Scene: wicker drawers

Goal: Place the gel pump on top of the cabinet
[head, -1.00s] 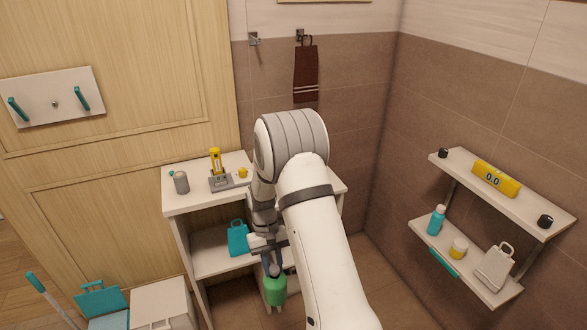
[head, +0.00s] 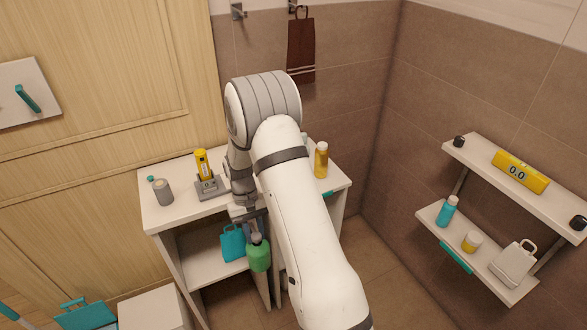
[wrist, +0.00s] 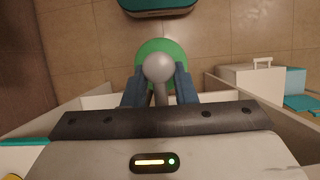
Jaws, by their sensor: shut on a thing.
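The gel pump is a green bottle (head: 258,256) with a grey pump head; in the wrist view its grey head (wrist: 158,68) sits between the blue fingers. My gripper (wrist: 159,88) is shut on it and holds it upright in the air, in front of the cabinet's open shelf. The gripper also shows in the head view (head: 254,232), partly hidden by my arm. The cabinet (head: 165,222) is white, and its top is higher than the bottle. My arm covers the middle of the cabinet top.
On the cabinet top stand a grey jar (head: 163,192), a yellow device on a grey base (head: 207,185) and an amber bottle (head: 321,160). A teal bag (head: 232,243) is on the shelf inside. Wall shelves (head: 510,185) with several items hang at right.

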